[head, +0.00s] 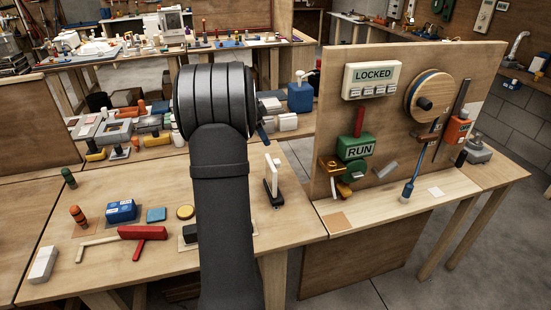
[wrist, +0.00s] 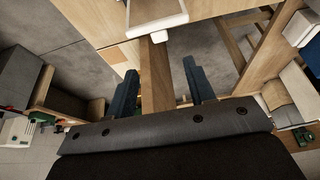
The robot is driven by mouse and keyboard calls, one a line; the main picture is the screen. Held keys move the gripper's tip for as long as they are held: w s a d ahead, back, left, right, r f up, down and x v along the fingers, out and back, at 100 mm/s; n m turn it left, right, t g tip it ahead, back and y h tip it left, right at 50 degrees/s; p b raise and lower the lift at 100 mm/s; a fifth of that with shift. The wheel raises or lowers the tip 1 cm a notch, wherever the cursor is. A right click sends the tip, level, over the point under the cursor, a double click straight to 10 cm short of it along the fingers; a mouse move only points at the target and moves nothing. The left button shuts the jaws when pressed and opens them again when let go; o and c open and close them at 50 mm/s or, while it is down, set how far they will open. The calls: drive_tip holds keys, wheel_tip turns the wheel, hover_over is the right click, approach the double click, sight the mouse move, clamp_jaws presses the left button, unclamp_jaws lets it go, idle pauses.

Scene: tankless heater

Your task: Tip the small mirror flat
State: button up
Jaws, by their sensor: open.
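I cannot identify the small mirror with certainty. A small upright white piece on a dark base (head: 272,179) stands on the near bench, just right of my arm in the head view; it may be the mirror. Its face is too small to read. My gripper (wrist: 160,82) shows two blue fingers spread apart in the wrist view, with nothing between them. In the head view my dark arm hides most of the gripper. The wrist view looks past the fingers at a wooden post and the floor, and I cannot place the mirror there.
The near bench holds a blue box (head: 121,211), a red T-shaped piece (head: 143,234) and a white block (head: 43,264). An upright board (head: 330,100) at right carries a LOCKED sign (head: 371,79) and a green RUN block (head: 355,148). A white-rimmed tray (wrist: 160,24) shows in the wrist view.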

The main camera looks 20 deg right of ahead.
sight(277, 160)
drive_tip(key=x, duration=1.1)
drive_tip(key=shift+d+f, duration=0.2)
drive_tip(key=shift+f, duration=0.1)
drive_tip(key=shift+c, duration=0.4)
clamp_jaws()
